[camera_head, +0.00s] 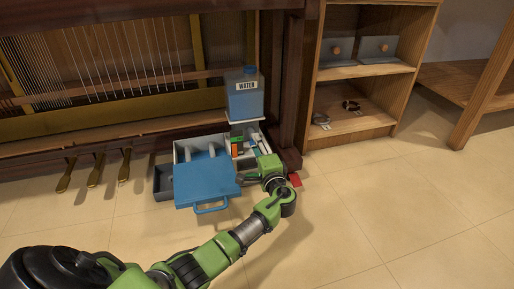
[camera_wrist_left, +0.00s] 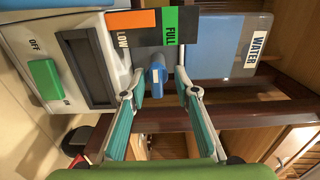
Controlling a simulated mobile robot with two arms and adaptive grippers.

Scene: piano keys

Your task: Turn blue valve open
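The blue valve (camera_wrist_left: 157,74) is a small rounded handle on a grey panel, beside an orange LOW label (camera_wrist_left: 134,22) and a green FULL label (camera_wrist_left: 170,25). My left gripper (camera_wrist_left: 160,94) is open, with one finger on each side of the valve in the left wrist view; I cannot tell whether either finger touches it. In the head view my left gripper (camera_head: 261,170) is at the right side of the white device (camera_head: 222,141), and the valve is too small to make out clearly. My right gripper is not in view.
A blue WATER tank (camera_head: 245,95) stands above the device. A green OFF switch (camera_wrist_left: 46,79) is beside a dark slot. A blue toolbox-like lid (camera_head: 205,180) is in front. Piano pedals (camera_head: 96,172) are at left, shelves (camera_head: 350,120) at right. The right floor is clear.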

